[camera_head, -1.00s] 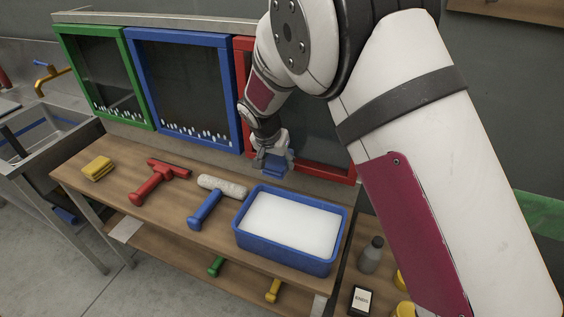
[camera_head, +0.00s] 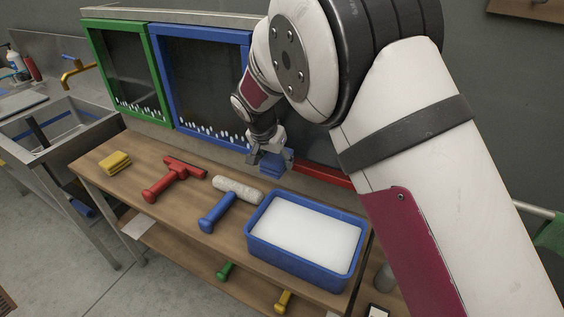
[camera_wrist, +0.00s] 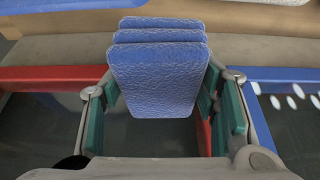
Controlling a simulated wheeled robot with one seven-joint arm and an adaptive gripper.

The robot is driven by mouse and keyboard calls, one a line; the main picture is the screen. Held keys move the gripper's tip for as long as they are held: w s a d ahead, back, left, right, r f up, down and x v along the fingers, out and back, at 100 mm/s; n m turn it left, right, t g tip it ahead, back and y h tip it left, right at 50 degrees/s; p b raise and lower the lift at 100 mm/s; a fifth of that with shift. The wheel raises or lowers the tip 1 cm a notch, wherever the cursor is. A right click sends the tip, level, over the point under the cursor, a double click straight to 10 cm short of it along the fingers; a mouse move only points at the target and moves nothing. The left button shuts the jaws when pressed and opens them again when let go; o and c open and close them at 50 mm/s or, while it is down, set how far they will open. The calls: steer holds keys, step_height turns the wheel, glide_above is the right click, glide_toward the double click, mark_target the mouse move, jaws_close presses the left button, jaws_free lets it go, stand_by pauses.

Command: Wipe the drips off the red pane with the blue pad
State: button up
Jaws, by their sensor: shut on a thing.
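My gripper (camera_head: 269,156) is shut on the blue pad (camera_head: 276,162), in front of the lower left part of the red frame (camera_head: 325,174). In the wrist view the ridged blue pad (camera_wrist: 155,75) sits between the fingers of my gripper (camera_wrist: 165,92). The red frame's bottom bar (camera_wrist: 45,78) is left of the pad there, and the dark red pane (camera_wrist: 40,125) shows beside it. No drips show on its visible part. My arm hides most of the red pane in the head view. I cannot tell if the pad touches the pane.
The blue-framed pane (camera_head: 205,85) and green-framed pane (camera_head: 130,70) carry white drips. On the bench are a blue tub (camera_head: 300,270) of white foam, a roller (camera_head: 238,190), a red squeegee (camera_head: 180,170) and a yellow sponge (camera_head: 115,161). A sink (camera_head: 60,130) stands left.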

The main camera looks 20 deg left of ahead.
mark_target(265, 155)
steer(key=shift+w+a+b, duration=0.2)
steer(key=shift+a+b, duration=0.25)
steer(key=shift+a, duration=0.4)
steer(key=shift+w+a+b, duration=0.2)
steer(key=shift+a+b, duration=0.2)
steer(key=shift+a, duration=0.45)
steer(key=shift+r, duration=0.1)
steer(key=s+a+p, duration=0.1)
steer(key=s+p, duration=0.3)
steer(key=s, duration=0.3)
steer(key=shift+a+p, duration=0.15)
steer(key=shift+p, duration=0.2)
steer(key=shift+s, duration=0.1)
